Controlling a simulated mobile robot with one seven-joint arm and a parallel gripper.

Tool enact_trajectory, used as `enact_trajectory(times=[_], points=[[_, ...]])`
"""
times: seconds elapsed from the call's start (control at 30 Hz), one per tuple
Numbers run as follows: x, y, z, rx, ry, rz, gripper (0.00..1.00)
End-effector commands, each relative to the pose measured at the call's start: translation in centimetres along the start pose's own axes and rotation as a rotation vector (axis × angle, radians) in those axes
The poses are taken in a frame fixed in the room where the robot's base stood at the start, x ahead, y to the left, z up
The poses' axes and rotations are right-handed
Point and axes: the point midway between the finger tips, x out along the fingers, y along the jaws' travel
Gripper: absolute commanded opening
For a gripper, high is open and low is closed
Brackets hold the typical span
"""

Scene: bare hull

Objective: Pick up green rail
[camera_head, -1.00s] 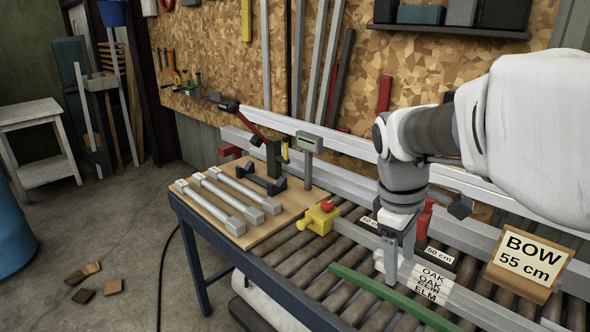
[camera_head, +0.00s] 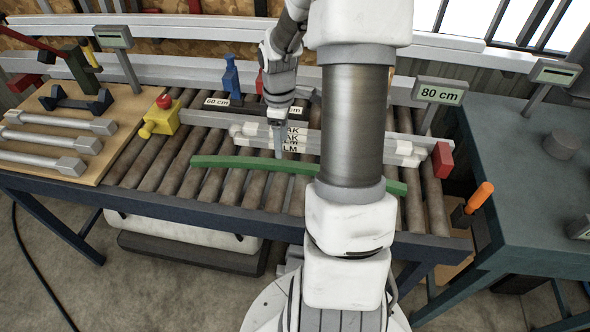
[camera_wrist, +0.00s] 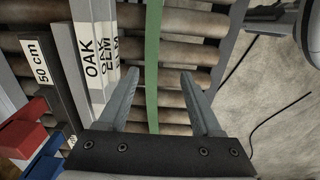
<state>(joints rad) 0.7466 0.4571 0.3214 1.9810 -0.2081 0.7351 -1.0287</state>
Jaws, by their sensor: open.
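The green rail (camera_head: 253,164) is a long, slightly bowed strip lying across the rollers near the front of the conveyor bench. My arm hides part of it towards its right end. In the wrist view the green rail (camera_wrist: 153,60) runs lengthwise through the gap between my fingers. My gripper (camera_head: 279,150) points down over the rollers at the rail, and in the wrist view it (camera_wrist: 158,76) is open with one finger on each side of the rail. Neither finger visibly grips it. The exact height of the fingertips is hard to tell.
Pale labelled bars (camera_head: 305,139) lie just behind the rail, close to one finger. A yellow block with a red knob (camera_head: 160,120) stands left. A red block (camera_head: 442,160) stands right. A board with grey bars (camera_head: 60,143) is far left. Bare rollers (camera_head: 215,185) lie in front.

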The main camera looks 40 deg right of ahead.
Motion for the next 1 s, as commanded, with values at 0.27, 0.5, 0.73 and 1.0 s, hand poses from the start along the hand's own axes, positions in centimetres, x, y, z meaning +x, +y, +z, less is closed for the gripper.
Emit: enact_trajectory(times=[0.27,0.5,0.73,1.0], points=[[3.8,0.0,0.0,-0.001,-0.001,0.000,0.66],[6.0,0.3,-0.3,-0.001,-0.001,-0.003,0.66],[8.8,0.5,-0.4,-0.001,-0.001,-0.001,0.66],[9.2,0.6,-0.4,0.000,-0.001,0.001,0.66]])
